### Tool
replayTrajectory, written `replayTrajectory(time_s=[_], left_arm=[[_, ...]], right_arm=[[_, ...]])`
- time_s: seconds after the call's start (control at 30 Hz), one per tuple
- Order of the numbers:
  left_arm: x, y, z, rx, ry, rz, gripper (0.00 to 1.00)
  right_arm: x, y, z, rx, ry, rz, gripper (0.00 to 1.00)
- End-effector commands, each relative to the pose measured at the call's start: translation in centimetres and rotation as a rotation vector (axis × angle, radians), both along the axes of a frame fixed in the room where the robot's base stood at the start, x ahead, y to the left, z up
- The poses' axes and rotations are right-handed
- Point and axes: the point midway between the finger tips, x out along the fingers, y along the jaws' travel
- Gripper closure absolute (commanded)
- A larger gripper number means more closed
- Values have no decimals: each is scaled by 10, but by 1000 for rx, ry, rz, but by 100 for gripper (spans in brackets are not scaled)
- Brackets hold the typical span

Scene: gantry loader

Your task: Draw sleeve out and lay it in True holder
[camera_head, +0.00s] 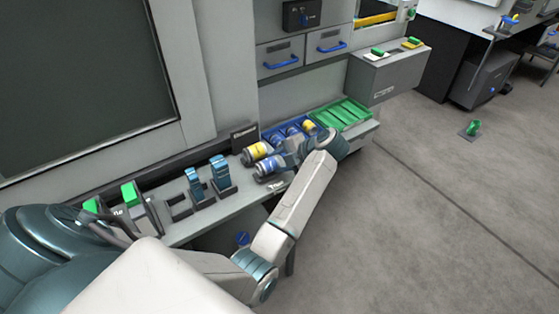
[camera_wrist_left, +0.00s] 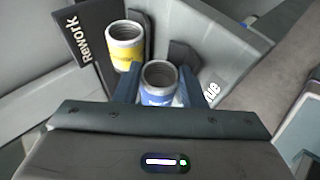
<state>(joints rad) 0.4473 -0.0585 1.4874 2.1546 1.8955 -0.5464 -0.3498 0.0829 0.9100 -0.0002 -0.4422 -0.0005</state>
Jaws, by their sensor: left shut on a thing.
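My left gripper (camera_head: 284,161) reaches over the shelf and is shut on a blue-and-white sleeve (camera_head: 266,168). In the left wrist view the two fingers (camera_wrist_left: 160,92) press on either side of this blue sleeve (camera_wrist_left: 158,80), and its open end faces the camera. The sleeve is at the True holder, whose label (camera_wrist_left: 210,93) is partly covered by a finger. I cannot tell whether the sleeve touches the holder. A yellow-and-white sleeve (camera_head: 257,152) lies just beside it, near the Rework sign (camera_wrist_left: 85,32). My right gripper is not in view.
A blue tray (camera_head: 272,132) with more sleeves and a green tray (camera_head: 343,114) stand on the shelf to the right. Dark upright stands with blue tops (camera_head: 219,168) are to the left. A grey box (camera_head: 390,75) juts out at the back right.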

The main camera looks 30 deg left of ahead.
Motion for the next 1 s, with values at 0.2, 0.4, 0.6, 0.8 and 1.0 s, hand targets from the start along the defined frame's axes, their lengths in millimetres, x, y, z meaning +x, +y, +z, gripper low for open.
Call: replayTrajectory(time_s=[0.2, 0.4, 0.6, 0.8, 1.0], left_arm=[[-5, -4, -14, -16, 28, -1, 45], [-5, -10, -11, -18, 27, -1, 45], [-1, -36, 12, -20, 19, -4, 43], [3, -64, 45, -11, 4, -3, 38], [6, -81, 66, -2, -2, 0, 38]], right_arm=[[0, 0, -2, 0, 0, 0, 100], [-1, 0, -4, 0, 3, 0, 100], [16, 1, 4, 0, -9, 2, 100], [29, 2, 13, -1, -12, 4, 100], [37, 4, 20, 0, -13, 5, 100]])
